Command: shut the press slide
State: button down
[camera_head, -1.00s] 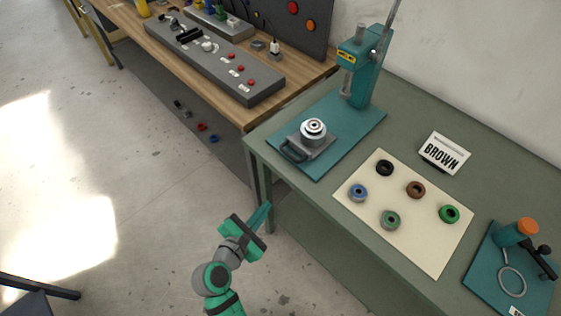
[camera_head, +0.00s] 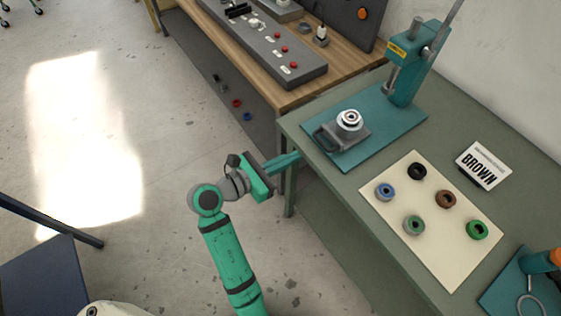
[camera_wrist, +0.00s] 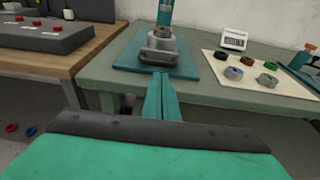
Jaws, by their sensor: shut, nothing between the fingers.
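The press (camera_head: 405,80) is a teal column with a lever, standing on a teal base plate (camera_head: 392,133) on the green table. Its grey slide (camera_head: 352,136) is pulled out toward the front of the plate, clear of the column, with a dark handle loop (camera_head: 325,141) facing my gripper. A silver round part (camera_head: 349,119) sits on the slide. My gripper (camera_head: 297,157) has its teal fingers together, empty, in front of the table edge and short of the handle. In the wrist view, the fingers (camera_wrist: 161,92) point toward the handle (camera_wrist: 158,57), apart from it.
A cream mat (camera_head: 432,248) with several coloured rings lies right of the press, behind it a sign reading BROWN (camera_head: 483,165). A teal fixture (camera_head: 540,262) stands at the right. A wooden bench (camera_head: 310,90) with a grey control panel adjoins on the left.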

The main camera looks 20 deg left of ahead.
jog(key=x, duration=0.8)
jog(key=shift+f, duration=0.1)
